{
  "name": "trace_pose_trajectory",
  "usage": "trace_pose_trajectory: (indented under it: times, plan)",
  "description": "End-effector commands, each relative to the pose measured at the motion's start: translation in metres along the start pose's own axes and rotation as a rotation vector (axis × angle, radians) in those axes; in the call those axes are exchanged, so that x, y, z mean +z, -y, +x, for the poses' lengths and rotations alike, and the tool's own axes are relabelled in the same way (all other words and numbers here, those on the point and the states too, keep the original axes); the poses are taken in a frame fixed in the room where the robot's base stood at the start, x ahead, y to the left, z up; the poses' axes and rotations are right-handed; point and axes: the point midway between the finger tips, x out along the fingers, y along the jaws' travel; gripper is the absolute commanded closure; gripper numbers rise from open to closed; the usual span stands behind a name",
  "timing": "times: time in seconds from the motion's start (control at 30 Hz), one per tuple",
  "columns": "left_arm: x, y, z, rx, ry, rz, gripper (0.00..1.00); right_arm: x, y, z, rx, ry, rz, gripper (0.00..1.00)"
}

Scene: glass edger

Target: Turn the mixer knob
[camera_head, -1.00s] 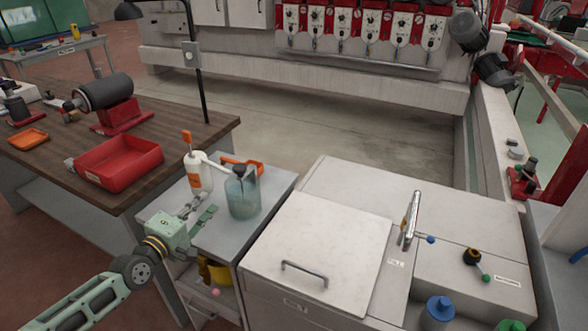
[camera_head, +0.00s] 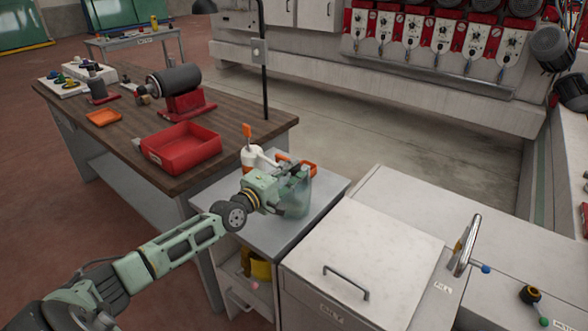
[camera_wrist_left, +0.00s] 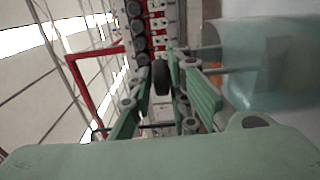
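The teal see-through jar (camera_head: 297,203) stands on the small grey side table, partly hidden behind my left gripper. My left gripper (camera_head: 292,172) is over the upper part of the jar. In the left wrist view, the jar (camera_wrist_left: 270,65) is at the right, with a thin rod reaching left from it. A dark rounded knob (camera_wrist_left: 162,77) shows between the spread fingers of my left gripper (camera_wrist_left: 168,88); this seems to be the mixer knob. The fingers look apart, with gaps beside the knob, and I cannot tell whether either touches it. My right gripper is not in view.
A white bottle with an orange top (camera_head: 252,157) stands close behind the gripper. A red bin (camera_head: 180,150) sits on the wooden bench. A white cabinet with a handled lid (camera_head: 365,250) and a metal lever (camera_head: 467,245) are to the right.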

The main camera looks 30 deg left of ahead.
Motion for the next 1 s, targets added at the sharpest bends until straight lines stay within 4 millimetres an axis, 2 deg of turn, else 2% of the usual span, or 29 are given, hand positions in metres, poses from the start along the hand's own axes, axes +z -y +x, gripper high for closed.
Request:
trace_pose_trajectory:
  times: [0.2,0.5,0.7,1.0]
  plan:
    - [0.000,0.000,0.014,0.001,0.000,-0.001,0.83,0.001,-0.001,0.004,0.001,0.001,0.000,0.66]
    - [0.000,0.000,0.016,0.000,0.000,0.000,0.83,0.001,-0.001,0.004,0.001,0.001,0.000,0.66]
    - [0.000,-0.001,0.015,0.000,0.000,0.000,1.00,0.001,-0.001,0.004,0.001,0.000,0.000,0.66]
    - [0.000,-0.002,0.016,0.002,-0.002,-0.001,1.00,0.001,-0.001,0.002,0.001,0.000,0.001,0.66]
